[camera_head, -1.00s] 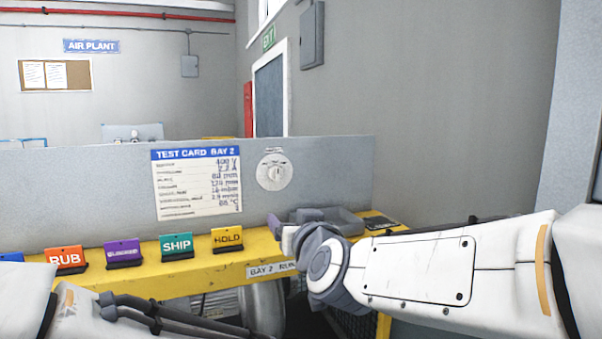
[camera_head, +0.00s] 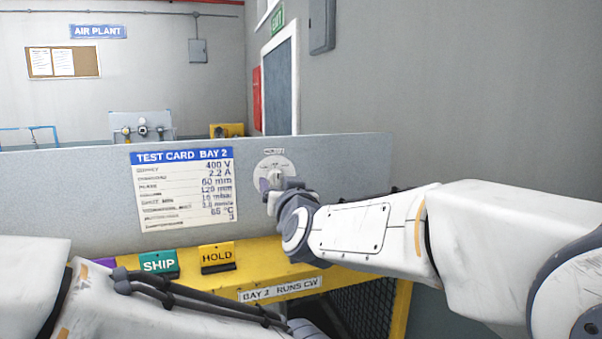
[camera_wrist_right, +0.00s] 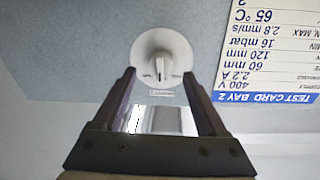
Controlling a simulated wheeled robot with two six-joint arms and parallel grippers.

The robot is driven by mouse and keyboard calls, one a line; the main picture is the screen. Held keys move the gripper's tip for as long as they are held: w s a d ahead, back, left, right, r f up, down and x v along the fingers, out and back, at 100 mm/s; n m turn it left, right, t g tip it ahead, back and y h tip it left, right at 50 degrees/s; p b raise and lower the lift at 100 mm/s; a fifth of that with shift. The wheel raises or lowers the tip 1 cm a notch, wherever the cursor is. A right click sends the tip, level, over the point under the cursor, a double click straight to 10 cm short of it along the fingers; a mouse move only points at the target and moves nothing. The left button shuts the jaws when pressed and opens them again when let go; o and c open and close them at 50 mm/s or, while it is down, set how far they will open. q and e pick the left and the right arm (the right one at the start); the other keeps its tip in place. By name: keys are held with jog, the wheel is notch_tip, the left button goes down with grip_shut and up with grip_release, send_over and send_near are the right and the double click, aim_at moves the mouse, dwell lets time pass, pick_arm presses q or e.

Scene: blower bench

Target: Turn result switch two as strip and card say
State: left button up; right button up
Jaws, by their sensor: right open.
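The result switch (camera_head: 274,172) is a round pale dial with a raised knob on the grey upright panel; in the right wrist view the dial (camera_wrist_right: 161,58) lies just beyond the fingertips. The test card for bay 2 (camera_head: 184,190) hangs left of it, listing 400 V, 2.2 A, 60 mm, 65 °C and more. It also shows in the right wrist view (camera_wrist_right: 275,45). The strip on the bench edge (camera_head: 280,288) reads "BAY 2 RUNS CW". My right gripper (camera_wrist_right: 162,82) is open and empty, its fingers either side of the knob's line. My left gripper is out of view.
A green SHIP block (camera_head: 158,262) and a yellow HOLD block (camera_head: 217,257) stand on the yellow bench (camera_head: 262,260), with a purple block at left. My left forearm crosses the lower left. The panel around the dial is clear.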

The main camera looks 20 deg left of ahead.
aim_at(278, 180)
jog(key=shift+p+x, duration=0.5)
jog(key=shift+x, duration=1.05)
jog(key=shift+s, duration=0.1)
grip_shut()
jog(key=m+b, duration=0.2)
jog(key=m, duration=0.1)
jog(key=shift+m, duration=0.3)
jog(key=m+b, duration=0.2)
jog(key=m, duration=0.3)
jog(key=shift+g, duration=0.3)
